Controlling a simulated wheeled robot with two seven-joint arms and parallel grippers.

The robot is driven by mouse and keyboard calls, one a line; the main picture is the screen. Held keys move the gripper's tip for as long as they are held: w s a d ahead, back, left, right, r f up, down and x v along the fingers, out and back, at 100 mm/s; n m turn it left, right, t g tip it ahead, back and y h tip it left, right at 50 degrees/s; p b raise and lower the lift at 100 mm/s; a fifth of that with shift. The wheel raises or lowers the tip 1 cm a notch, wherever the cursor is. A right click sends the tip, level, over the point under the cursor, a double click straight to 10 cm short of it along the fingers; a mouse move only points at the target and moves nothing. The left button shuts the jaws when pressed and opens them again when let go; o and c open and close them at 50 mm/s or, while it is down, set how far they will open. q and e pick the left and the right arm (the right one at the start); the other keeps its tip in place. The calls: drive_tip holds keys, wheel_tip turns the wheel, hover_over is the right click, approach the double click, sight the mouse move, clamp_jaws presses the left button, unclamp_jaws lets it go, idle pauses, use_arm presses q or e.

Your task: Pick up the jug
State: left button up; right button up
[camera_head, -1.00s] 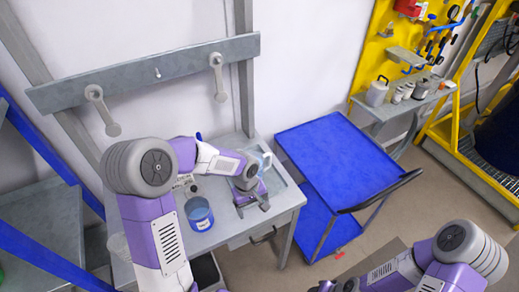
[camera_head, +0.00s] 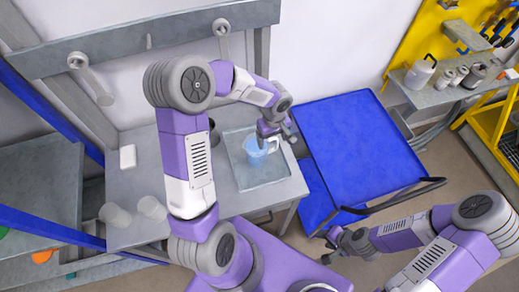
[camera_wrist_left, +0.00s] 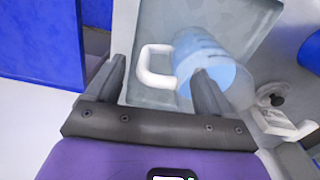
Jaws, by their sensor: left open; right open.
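A pale blue, see-through jug (camera_head: 256,149) with a white handle stands in a shallow grey tray (camera_head: 246,184) on the grey workbench. In the left wrist view the jug (camera_wrist_left: 213,66) and its white handle (camera_wrist_left: 146,66) show clearly. My left gripper (camera_head: 272,137) is open at the jug's handle side. In the wrist view its fingers (camera_wrist_left: 160,85) lie either side of the handle, and one finger overlaps the jug's body; I cannot tell whether they touch. My right gripper (camera_head: 333,238) is open and empty, low in front of the blue cart.
A blue cart (camera_head: 355,150) with a dark handle stands right of the workbench. White cups (camera_head: 115,215) and a small white box (camera_head: 127,157) are on the bench's left part. My left arm hides part of the bench. A white can (camera_head: 419,74) stands on the far right shelf.

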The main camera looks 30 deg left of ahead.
use_arm(q)
drive_tip(key=shift+w+f, duration=0.2)
drive_tip(key=shift+f, duration=1)
drive_tip(key=shift+s, duration=0.1)
clamp_jaws()
